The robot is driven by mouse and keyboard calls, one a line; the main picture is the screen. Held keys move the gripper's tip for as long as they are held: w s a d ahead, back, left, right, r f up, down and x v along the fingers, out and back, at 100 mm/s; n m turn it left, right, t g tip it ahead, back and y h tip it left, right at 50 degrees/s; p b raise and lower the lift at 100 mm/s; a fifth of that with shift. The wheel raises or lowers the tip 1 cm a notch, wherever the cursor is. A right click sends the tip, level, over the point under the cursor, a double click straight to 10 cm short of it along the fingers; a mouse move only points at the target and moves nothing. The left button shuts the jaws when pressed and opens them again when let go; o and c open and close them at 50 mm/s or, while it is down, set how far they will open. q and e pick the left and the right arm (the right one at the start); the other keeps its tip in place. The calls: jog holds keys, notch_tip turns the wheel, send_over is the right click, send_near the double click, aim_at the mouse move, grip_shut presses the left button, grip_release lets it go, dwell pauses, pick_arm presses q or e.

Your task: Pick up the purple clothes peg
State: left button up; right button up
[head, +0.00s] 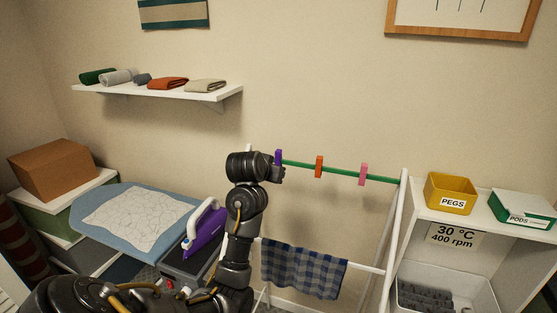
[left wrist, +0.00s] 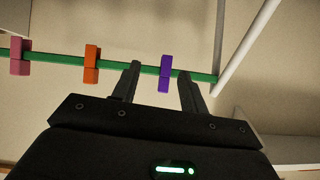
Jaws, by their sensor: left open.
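The purple clothes peg (head: 278,157) is clipped upright on the green top rail (head: 340,171) of a white drying rack, at the rail's left end. In the left wrist view the purple peg (left wrist: 165,74) lies between the two open fingers of my left gripper (left wrist: 159,84), with a gap on each side. My left gripper (head: 281,172) is right at the peg in the head view, its fingers mostly hidden by the wrist. My right gripper is not in view.
An orange peg (head: 319,166) and a pink peg (head: 363,174) sit farther right on the rail. A checked cloth (head: 301,271) hangs lower on the rack. A purple iron (head: 205,232) stands left of my arm. A yellow PEGS box (head: 450,193) stands on the right shelf.

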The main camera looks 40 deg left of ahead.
pick_arm(q)
send_near(277, 154)
jog(key=shift+n+t, duration=0.4)
jog(key=b+x, duration=0.3)
jog(key=x, duration=0.3)
jog(key=shift+s+f+b, duration=0.15)
jog(key=shift+s+b, duration=0.05)
jog(key=shift+b, duration=0.2)
jog(key=shift+w+a, duration=0.15)
jog(key=shift+f, duration=0.1)
jog(key=b+x, duration=0.4)
jog(key=shift+w+f, duration=0.2)
jog(key=shift+w, duration=0.1)
jog(key=shift+w+a, duration=0.1)
jog(key=shift+w, duration=0.15)
jog(key=shift+s+r, duration=0.1)
jog(key=shift+c, duration=0.3)
